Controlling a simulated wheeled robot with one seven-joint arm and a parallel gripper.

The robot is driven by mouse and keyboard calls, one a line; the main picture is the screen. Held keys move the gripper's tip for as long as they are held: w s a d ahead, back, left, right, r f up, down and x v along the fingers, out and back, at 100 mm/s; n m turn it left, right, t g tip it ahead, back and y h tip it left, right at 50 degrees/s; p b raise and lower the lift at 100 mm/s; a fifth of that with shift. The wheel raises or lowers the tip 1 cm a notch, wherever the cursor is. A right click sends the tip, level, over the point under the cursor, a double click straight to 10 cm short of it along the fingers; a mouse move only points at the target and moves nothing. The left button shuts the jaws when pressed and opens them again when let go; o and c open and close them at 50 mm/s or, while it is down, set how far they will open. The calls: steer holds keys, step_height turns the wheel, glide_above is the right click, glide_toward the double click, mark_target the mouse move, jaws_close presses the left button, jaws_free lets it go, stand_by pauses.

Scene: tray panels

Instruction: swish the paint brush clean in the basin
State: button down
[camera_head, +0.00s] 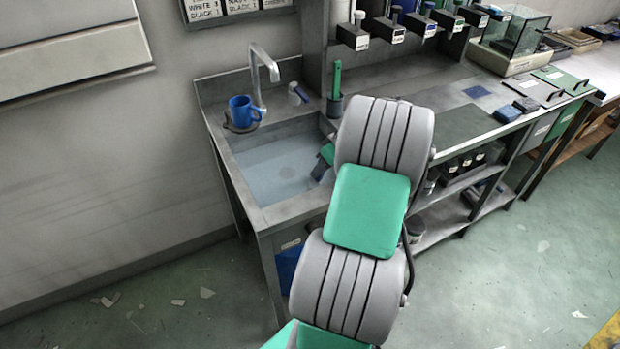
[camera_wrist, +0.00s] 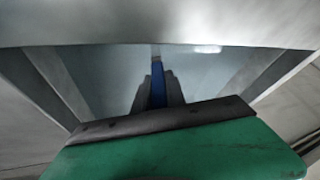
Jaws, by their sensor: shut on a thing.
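The basin (camera_head: 232,160) is a grey metal sink set in the bench, with water (camera_head: 275,168) in it. My gripper (camera_wrist: 158,84) is shut on a slim blue thing, which I take to be the paint brush (camera_wrist: 157,92). In the wrist view it points away from me toward the water, between the basin walls. Its far end looks pale grey, and I cannot tell whether it is under the water. In the head view my gripper is at the basin's right side, mostly hidden by my arm; the brush does not show there.
A blue mug (camera_head: 241,112) stands at the basin's back left corner, near the tap (camera_head: 262,72). A grey cup (camera_head: 334,106) with a green-handled tool stands just behind the basin's right side. Dark blocks (camera_head: 507,113) lie on the bench to the right.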

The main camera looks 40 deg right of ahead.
steer(key=a, duration=0.1)
steer(key=w+a, duration=0.1)
steer(key=a, duration=0.3)
steer(key=shift+w+a+b, duration=0.2)
steer(key=shift+w+b, duration=0.1)
steer(key=shift+b, duration=0.05)
step_height(320, 180, up, 10)
steer(key=p, duration=0.7)
steer(key=shift+r, duration=0.1)
stand_by(1.0)
step_height(320, 180, up, 14)
steer(key=p, duration=1)
steer(key=shift+p, duration=0.4)
